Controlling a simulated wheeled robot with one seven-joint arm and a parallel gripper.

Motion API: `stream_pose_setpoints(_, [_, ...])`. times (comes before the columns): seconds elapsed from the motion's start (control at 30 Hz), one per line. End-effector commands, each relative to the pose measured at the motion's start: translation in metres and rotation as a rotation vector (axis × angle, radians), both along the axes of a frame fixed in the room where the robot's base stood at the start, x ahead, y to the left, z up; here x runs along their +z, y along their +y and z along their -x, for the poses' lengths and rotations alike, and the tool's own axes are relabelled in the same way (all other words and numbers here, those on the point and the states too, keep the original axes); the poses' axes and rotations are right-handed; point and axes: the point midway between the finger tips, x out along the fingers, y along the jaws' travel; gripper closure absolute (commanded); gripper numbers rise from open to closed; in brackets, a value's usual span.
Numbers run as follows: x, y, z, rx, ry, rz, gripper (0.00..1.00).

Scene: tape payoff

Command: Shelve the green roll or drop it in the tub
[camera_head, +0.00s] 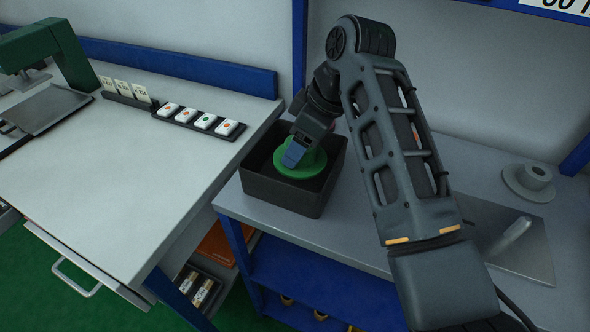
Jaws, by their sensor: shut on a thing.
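The green roll (304,169) is a flat green disc-like spool in the black tub (323,188), within its walls. My gripper (292,158) points down into the tub and is shut on the green roll. My fingers and wrist cover part of the roll's top. I cannot tell whether the roll rests on the tub's floor. The tub stands on the grey bench at the centre.
A white table (120,160) at left holds a green machine (65,50), cards and a tray of several white buttons (200,120). A grey spool holder (529,180) and a plate with a pale peg (513,238) are at right. My arm spans the bench.

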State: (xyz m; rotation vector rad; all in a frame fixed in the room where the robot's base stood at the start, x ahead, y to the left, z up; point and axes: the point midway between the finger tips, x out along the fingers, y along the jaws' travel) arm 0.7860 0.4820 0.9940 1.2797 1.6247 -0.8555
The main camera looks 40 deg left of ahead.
Motion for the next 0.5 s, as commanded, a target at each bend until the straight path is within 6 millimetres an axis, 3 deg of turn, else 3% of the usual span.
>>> stream_pose_setpoints(0.07, [0.0009,0.0001,-0.0001,0.000,-0.001,0.000,0.77])
stream_pose_setpoints(0.1, [0.0009,0.0001,-0.0001,0.000,-0.001,0.000,0.35])
stream_pose_setpoints(0.4, [0.0007,-0.0001,-0.0001,0.000,0.000,0.000,0.07])
stream_pose_setpoints(0.5, [0.0006,0.0000,0.0000,0.000,0.000,0.000,0.07])
